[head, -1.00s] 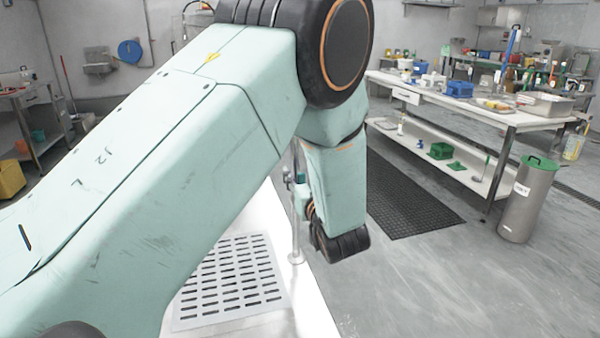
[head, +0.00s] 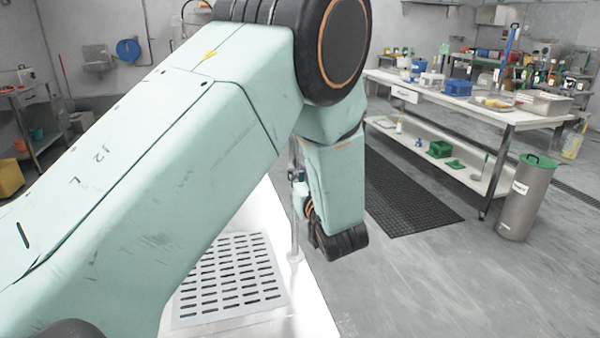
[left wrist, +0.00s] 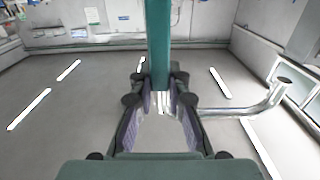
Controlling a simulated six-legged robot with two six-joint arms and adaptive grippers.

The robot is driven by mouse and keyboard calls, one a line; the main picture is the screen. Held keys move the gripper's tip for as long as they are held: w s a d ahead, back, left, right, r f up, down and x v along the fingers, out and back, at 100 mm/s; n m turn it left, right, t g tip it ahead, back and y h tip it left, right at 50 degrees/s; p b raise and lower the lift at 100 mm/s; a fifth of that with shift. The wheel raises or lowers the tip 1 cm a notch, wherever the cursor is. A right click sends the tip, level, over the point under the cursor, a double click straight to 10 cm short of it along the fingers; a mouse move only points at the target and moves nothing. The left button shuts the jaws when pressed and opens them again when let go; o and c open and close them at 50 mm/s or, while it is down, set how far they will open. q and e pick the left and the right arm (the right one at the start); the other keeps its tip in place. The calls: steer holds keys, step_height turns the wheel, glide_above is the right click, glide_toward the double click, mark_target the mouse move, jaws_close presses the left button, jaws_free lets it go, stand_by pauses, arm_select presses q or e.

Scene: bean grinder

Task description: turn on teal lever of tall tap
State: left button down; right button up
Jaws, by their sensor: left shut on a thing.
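In the left wrist view, the teal lever (left wrist: 158,45) stands upright at top centre. My left gripper (left wrist: 160,88) has its fingertips closed around the lever's lower end. The tap's shiny metal body shows between and behind the fingers, and its curved spout (left wrist: 250,107) reaches out to the right. In the head view, the slim upright tap pipe (head: 295,238) stands by the edge of the white counter, beside my left wrist. My left arm hides most of the tap's top and the gripper there. My right gripper is in neither view.
A slotted drain plate (head: 232,275) lies on the white counter left of the tap pipe. Grey floor with a black mat (head: 405,195) lies to the right. Farther off stand a long white workbench (head: 440,90) and a metal bin (head: 522,205) with a green lid.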

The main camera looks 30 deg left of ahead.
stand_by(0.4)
arm_select(q)
steer(key=s+a+f+n+b, duration=0.5)
steer(key=n+b, duration=0.5)
steer(key=n, duration=0.4)
steer(key=shift+s+f, duration=0.5)
steer(key=shift+s, duration=0.1)
steer(key=shift+a, duration=0.1)
